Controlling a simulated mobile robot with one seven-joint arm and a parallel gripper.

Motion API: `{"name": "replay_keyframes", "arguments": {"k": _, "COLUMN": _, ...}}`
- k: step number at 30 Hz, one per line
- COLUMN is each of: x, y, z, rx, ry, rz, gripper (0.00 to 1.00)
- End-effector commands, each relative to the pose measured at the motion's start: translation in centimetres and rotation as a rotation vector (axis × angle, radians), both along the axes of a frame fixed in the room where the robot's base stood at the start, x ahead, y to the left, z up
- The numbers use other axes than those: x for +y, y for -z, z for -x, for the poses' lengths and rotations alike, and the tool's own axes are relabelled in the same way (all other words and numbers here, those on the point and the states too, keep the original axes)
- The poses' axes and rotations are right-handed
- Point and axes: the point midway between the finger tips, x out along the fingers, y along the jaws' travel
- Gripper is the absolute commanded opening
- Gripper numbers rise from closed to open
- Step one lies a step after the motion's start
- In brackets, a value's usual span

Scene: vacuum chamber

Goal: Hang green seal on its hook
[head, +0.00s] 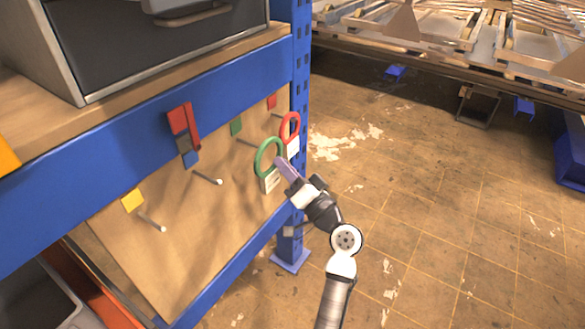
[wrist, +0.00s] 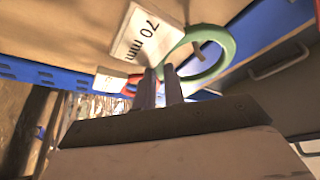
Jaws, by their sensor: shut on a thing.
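The green seal (head: 258,160) is a ring with a white tag (head: 270,181) hanging below it. In the wrist view the green seal (wrist: 225,42) shows beside its tag (wrist: 145,35), which reads "70 mm". My gripper (head: 282,165) is shut on the right side of the ring; its fingers (wrist: 160,82) also meet the ring in the wrist view. The green marker (head: 236,127) is on the board, and its hook (head: 246,143) sticks out toward the ring. The hook's tip meets the ring's left edge in the picture; I cannot tell whether it passes through.
A red ring (head: 297,126) with a tag hangs just behind the green seal, close to my gripper. Bare hooks (head: 206,177) (head: 151,222) stand to the left by blue and yellow markers. A blue post (head: 301,60) rises at the right. Floor beyond is open.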

Motion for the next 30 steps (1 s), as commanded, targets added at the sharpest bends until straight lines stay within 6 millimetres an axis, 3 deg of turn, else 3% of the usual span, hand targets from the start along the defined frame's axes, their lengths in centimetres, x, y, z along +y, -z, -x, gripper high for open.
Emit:
{"name": "replay_keyframes", "arguments": {"k": 16, "x": 2.5, "y": 0.9, "z": -1.8, "rx": 0.0, "ry": -0.001, "rz": 0.0, "gripper": 0.0}}
{"name": "replay_keyframes", "arguments": {"k": 30, "x": 2.8, "y": 1.1, "z": -2.0, "rx": 0.0, "ry": 0.0, "rz": 0.0, "gripper": 0.0}}
